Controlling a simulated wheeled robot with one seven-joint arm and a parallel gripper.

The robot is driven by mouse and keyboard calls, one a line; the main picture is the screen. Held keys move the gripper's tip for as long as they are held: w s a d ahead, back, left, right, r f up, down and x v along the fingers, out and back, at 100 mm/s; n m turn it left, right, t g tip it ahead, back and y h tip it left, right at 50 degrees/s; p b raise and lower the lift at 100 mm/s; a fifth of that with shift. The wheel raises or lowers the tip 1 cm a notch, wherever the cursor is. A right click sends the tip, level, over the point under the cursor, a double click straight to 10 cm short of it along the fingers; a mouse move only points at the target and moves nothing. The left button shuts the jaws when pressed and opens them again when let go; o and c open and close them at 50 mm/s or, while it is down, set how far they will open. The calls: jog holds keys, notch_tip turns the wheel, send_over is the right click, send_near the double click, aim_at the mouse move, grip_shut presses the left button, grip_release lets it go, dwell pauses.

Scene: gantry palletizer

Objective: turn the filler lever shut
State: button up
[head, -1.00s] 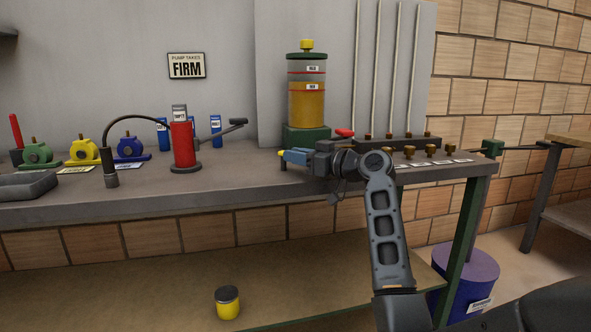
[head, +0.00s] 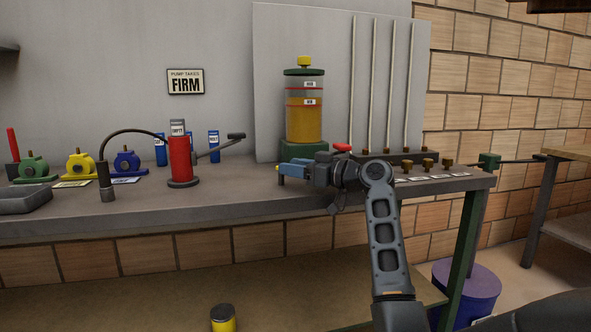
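The filler is a clear tank (head: 304,122) of amber liquid with a green lid and a yellow knob. It stands on a green base (head: 303,150) on the bench. A red-tipped handle (head: 342,148), which looks like the filler lever, shows just right of the base, behind my gripper; the rest of it is hidden. The finger gap cannot be made out. I cannot tell whether it touches the lever.
A red pump (head: 183,158) with a hose stands left on the bench (head: 230,197). Green, yellow and blue small units are further left. A rack (head: 395,159) with several thin upright rods and brass fittings is at right. A sign (head: 186,81) reads "PUMP TAKES FIRM".

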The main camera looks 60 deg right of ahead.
jog(key=shift+s+f, duration=0.1)
jog(key=shift+s, duration=0.05)
jog(key=shift+s, duration=0.3)
jog(key=s, duration=0.7)
jog(key=shift+a, duration=0.3)
jog(key=shift+c, duration=0.2)
